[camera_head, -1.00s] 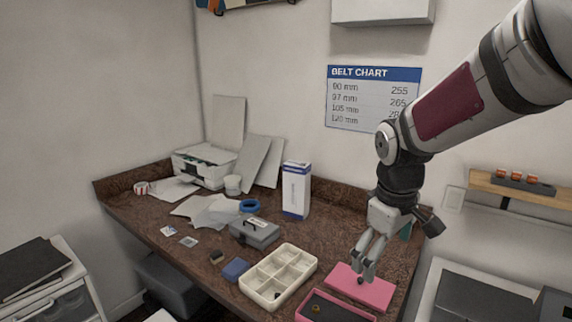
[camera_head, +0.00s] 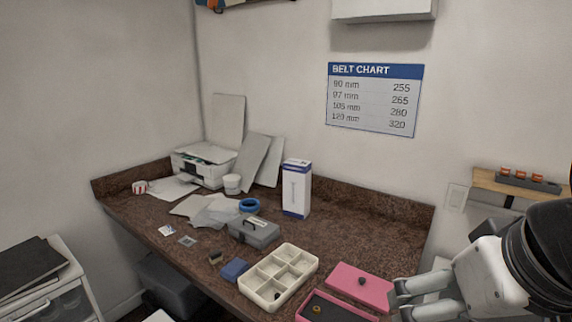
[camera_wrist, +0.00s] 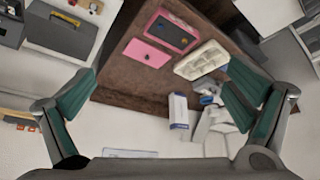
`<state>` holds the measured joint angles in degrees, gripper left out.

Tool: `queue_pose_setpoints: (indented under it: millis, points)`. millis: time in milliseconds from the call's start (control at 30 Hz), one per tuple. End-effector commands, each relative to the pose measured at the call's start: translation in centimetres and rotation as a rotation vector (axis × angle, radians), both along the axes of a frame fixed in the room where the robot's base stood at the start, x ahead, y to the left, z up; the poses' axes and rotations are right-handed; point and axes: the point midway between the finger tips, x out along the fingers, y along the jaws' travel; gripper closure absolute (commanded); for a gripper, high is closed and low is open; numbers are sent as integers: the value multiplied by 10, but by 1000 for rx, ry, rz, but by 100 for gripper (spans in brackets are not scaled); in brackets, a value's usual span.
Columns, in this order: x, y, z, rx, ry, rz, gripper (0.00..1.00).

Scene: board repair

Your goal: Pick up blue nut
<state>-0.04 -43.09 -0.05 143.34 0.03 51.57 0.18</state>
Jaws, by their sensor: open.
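The open pink box (camera_head: 340,311) beside the lid holds a small brass-coloured ring (camera_head: 317,309). The cream compartment tray (camera_head: 262,291) has a small dark piece in its front compartment.
A white-and-blue carton (camera_head: 296,189) stands behind. The brown bench is bare between carton and pink lid.

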Motion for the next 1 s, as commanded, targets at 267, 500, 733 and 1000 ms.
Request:
queue_pose_setpoints:
  millis: [267, 500, 733, 1000]
  points:
    - [35, 6, -11, 155, 91, -139, 60]
    - [99, 11, -44, 364, 260, -466, 60]
    - [158, 12, -94, 458, 391, -828, 60]
    - [218, 5, -169, 453, 444, -1268, 60]
